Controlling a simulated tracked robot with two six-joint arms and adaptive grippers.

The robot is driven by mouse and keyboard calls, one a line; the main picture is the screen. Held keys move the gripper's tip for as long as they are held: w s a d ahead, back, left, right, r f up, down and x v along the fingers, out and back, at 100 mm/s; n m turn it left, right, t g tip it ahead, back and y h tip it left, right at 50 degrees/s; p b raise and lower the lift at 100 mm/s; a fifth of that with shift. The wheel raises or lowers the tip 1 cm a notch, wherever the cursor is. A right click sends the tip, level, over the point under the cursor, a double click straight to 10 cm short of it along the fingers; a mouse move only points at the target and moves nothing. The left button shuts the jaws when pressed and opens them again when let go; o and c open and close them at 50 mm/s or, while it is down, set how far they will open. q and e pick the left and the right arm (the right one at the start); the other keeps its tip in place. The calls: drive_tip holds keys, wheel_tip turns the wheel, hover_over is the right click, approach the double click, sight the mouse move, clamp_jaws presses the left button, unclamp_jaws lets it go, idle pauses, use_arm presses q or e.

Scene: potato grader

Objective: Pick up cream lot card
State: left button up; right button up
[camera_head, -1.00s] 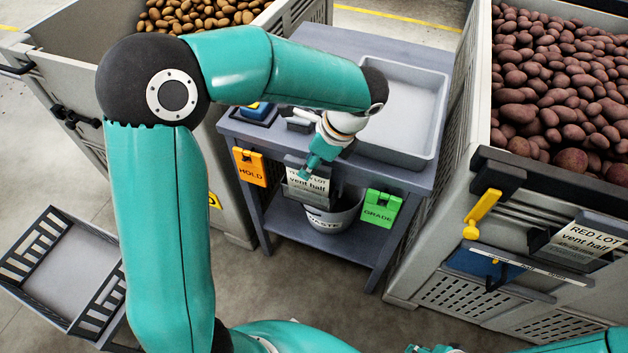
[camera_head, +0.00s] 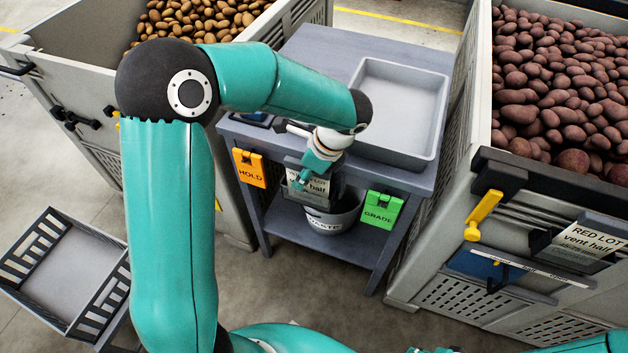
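The cream lot card (camera_head: 318,186) sits in a dark holder on the front of the grey bench. Part of its print shows, with "vent half" readable. My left gripper (camera_head: 301,182) reaches down in front of the card's upper left part and hides some of its print. Its fingers overlap the card in the picture; I cannot tell whether they touch it or how far they are open. Only a sliver of what may be my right gripper (camera_head: 432,350) shows at the bottom edge.
An orange HOLD tag (camera_head: 250,169) and a green GRADE tag (camera_head: 381,209) hang on either side of the card. A waste bucket (camera_head: 335,220) stands below. A grey tray (camera_head: 399,150) rests on the bench.

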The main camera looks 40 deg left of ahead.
use_arm(q)
drive_tip(key=shift+f, duration=0.15)
idle(0.3)
clamp_jaws()
